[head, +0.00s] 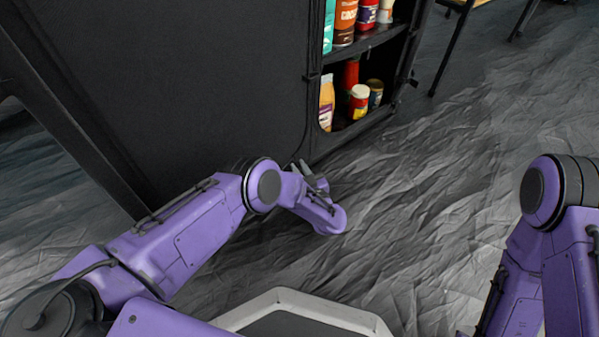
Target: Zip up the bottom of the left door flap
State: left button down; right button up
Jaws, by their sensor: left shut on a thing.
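The left door flap (220,75) is a black fabric panel on the front of a dark cabinet. It hangs down over the left part. A thin seam, which looks like the zip (307,100), runs down its right edge and curves in near the bottom corner. My left gripper (301,168) is low at that bottom right corner, with its fingers pointing up and left against the fabric. It is shut on the zip pull, which is too small and covered to make out. My right arm shows at the right edge, but its gripper is out of view.
Black furniture legs (450,50) stand at the upper right. The wrinkled grey floor (430,190) is clear in front.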

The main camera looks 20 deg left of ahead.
pick_arm(q)
jog(key=shift+w+d, duration=0.35)
pick_arm(e)
jog(key=shift+w, duration=0.1)
pick_arm(q)
jog(key=c, duration=1)
grip_release()
jog(key=shift+w+d, duration=0.1)
pick_arm(e)
jog(key=shift+d, duration=0.1)
